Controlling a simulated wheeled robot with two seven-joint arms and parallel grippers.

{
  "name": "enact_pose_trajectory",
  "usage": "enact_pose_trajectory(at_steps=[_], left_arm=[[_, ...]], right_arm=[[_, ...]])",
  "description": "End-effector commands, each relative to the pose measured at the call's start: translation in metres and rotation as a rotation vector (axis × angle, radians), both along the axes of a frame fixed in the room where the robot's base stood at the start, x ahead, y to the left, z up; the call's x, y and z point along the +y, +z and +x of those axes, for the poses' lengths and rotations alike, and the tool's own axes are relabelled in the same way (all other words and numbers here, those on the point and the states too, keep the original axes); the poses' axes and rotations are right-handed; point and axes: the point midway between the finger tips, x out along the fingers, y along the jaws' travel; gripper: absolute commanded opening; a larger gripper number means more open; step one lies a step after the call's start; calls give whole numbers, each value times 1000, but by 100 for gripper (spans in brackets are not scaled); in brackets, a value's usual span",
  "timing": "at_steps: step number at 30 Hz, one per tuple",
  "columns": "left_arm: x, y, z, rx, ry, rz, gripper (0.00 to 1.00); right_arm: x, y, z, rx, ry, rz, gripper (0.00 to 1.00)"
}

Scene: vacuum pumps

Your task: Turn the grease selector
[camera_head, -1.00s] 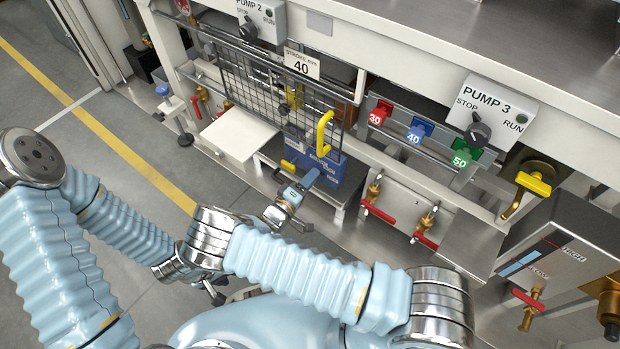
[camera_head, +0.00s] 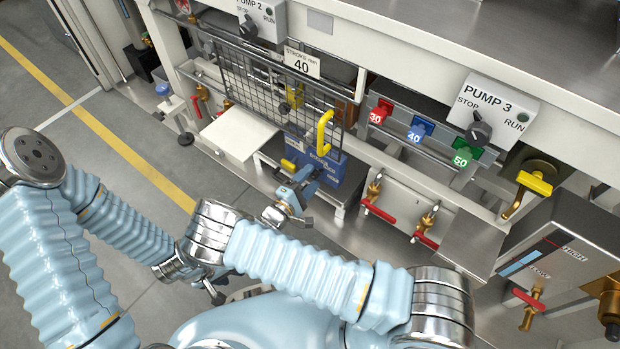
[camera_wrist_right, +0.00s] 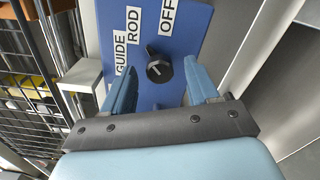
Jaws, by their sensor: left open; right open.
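The grease selector is a black knob (camera_wrist_right: 158,68) on a blue panel (camera_wrist_right: 190,35) with white labels GUIDE, ROD and OFF. Its white mark points to the upper left in the wrist view. In the head view the blue box (camera_head: 330,172) stands low below the mesh guard, and its knob cannot be made out. My right gripper (camera_head: 308,176) is at this box. In the wrist view its light-blue fingers (camera_wrist_right: 161,82) are open, one on each side of the knob; contact is not visible. My left gripper (camera_head: 215,292) is low, away from the box, partly hidden by my arms.
A mesh guard (camera_head: 262,85) with a yellow handle (camera_head: 324,132) stands close above the blue box. A white plate (camera_head: 238,134) juts out to its left. Red-handled valves (camera_head: 378,211) are to the right. The floor at left is clear.

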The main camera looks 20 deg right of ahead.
Motion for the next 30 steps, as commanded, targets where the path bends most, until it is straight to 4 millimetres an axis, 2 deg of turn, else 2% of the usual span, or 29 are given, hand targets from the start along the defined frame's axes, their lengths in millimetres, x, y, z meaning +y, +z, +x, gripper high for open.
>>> enact_pose_trajectory(at_steps=[9,22,30], left_arm=[[0,-1,0,0,0,0,43],[0,-1,0,0,0,0,43],[0,-3,0,0,0,0,43]], right_arm=[[9,0,-8,1,1,1,59],[12,0,-10,1,1,1,59],[31,0,-24,0,2,1,59]])
